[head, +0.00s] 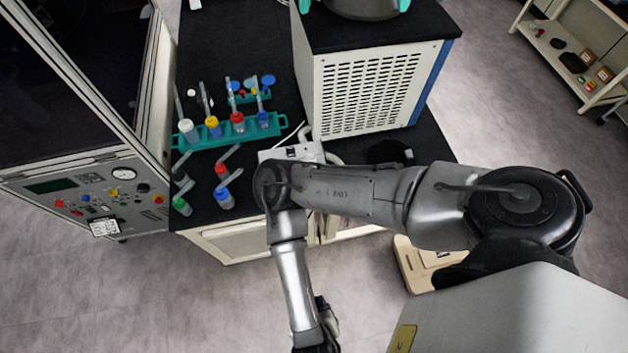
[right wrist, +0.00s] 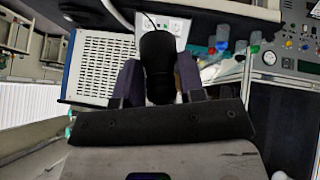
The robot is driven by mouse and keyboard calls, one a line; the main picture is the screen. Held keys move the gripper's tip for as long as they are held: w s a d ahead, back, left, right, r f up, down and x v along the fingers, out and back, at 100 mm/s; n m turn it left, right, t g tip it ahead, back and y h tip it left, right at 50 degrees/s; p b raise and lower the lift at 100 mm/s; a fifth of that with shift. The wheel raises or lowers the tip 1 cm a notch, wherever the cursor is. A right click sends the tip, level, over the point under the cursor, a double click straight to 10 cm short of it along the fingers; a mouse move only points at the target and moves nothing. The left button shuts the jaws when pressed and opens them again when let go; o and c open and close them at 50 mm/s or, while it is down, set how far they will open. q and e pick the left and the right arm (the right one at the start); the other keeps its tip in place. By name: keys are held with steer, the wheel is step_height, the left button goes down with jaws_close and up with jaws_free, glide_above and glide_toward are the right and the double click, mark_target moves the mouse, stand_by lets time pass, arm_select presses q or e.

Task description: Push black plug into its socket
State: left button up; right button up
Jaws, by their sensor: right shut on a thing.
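My right gripper (right wrist: 158,80) is shut on the black plug (right wrist: 158,58), which sits between its two dark fingers in the right wrist view. The plug's far end points toward a white socket panel (right wrist: 174,24). The plug overlaps the panel's lower edge in the picture; I cannot tell whether the two touch. In the head view a white box (head: 291,151) on the bench's front part is partly hidden by my right arm. The right gripper's fingers do not show clearly at the bottom of the head view. My left gripper is not in view.
A perforated white machine (head: 366,92) stands on the black bench. A teal rack (head: 272,130) with several coloured-cap bottles is left of the white box, with loose bottles in front. A control panel (head: 95,196) is at the left. Grey floor is clear in front.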

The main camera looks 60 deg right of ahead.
step_height(320, 180, down, 12)
steer(key=s+m+g+y, duration=0.1)
steer(key=m+g+y, duration=0.5)
steer(key=m+g, duration=1.15)
steer(key=w+d+f+m+t+y, duration=0.25)
steer(key=w+m+t+y, duration=0.25)
steer(key=m, duration=0.4)
steer(key=w+d+f+m+t+y, duration=0.1)
steer(key=w+d+m+t+y, duration=0.4)
steer(key=m, duration=0.4)
steer(key=w+d+f+m+t+h, duration=0.3)
steer(key=w+d+m+t, duration=0.95)
steer(key=d+m, duration=0.3)
steer(key=s+d+r+m+t+h, duration=0.2)
steer(key=d+r+m+t+h, duration=0.1)
steer(key=d+m+h, duration=0.95)
steer(key=w+d+f+n+b, duration=0.1)
steer(key=w+d+f+b, duration=0.1)
steer(key=d+b, duration=0.3)
steer(key=shift+w+d+f+h, duration=0.2)
steer(key=shift+w+f+h, duration=0.25)
steer(key=shift+f, duration=0.35)
